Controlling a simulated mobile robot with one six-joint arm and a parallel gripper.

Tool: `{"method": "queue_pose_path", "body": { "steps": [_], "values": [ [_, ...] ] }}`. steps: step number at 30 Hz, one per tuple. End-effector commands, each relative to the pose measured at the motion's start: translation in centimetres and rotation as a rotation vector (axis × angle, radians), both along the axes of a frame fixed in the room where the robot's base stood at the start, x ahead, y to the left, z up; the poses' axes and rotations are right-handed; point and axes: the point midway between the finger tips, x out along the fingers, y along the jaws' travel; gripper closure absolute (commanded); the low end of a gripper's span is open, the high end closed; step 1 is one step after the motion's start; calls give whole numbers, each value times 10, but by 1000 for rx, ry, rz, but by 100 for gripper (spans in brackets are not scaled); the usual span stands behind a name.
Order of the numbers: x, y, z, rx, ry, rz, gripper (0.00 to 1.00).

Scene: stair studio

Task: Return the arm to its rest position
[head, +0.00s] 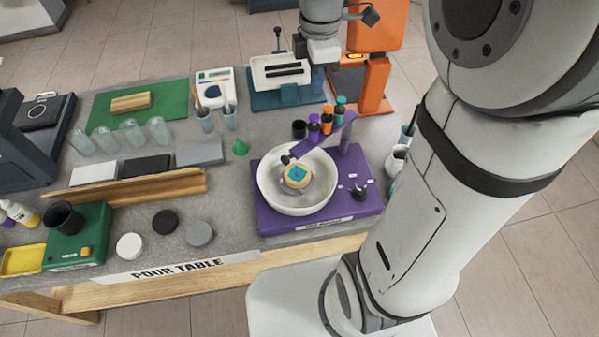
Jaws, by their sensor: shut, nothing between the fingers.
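My gripper (322,52) is at the top of the head view, at the end of my grey and white wrist. It is shut and empty, in front of the orange machine and beside the teal stand. Its fingertips are hard to make out. My white arm fills the right side of the view and hides part of the floor and the table's right end. Nothing in view marks a rest position.
On the grey pour table (100,270), a purple machine (275,222) holds a white bowl (268,185) with a small patterned piece (297,175). A teal stand (262,100) and an orange machine (375,85) stand behind. Cups, bottles and blocks crowd the left. Tiled floor surrounds the table.

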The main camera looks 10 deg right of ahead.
Motion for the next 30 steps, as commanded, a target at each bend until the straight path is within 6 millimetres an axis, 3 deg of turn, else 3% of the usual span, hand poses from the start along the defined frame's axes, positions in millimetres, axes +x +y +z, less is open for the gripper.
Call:
{"method": "queue_pose_path", "body": {
  "steps": [10,14,20,30],
  "values": [
    [-1,0,-1,0,-1,-5,100],
    [-10,-1,-1,1,-20,-94,100],
    [-51,-3,-8,26,-101,-498,100],
    [-124,-7,-37,161,-218,-1275,100]
  ]
}}
